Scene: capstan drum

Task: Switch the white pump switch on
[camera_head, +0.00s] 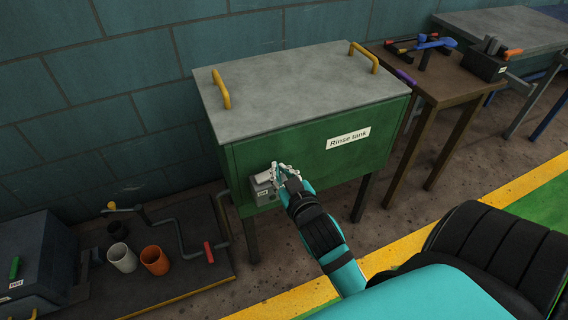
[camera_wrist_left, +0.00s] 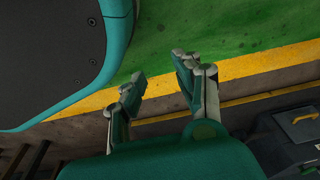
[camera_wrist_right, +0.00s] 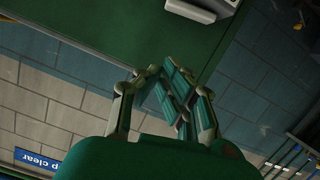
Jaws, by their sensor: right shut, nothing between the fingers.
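The pump switch is a small grey box (camera_head: 262,189) with a white label, on the lower left of the green rinse tank's front (camera_head: 310,150). My right gripper (camera_head: 277,170) is shut and empty, with its fingers in front of the box's upper right part, hiding some of it. I cannot tell if they touch. In the right wrist view the shut fingers (camera_wrist_right: 165,75) point toward the tank, and a pale switch part (camera_wrist_right: 192,10) shows at the top edge. The switch's position cannot be read. My left gripper (camera_wrist_left: 159,70) is open and empty, above the floor.
The tank has a grey lid (camera_head: 300,82) with two yellow handles. A low platform with a white cup (camera_head: 122,258), an orange cup (camera_head: 154,261) and a bent pipe stands at left. A brown table (camera_head: 450,80) with tools stands at right.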

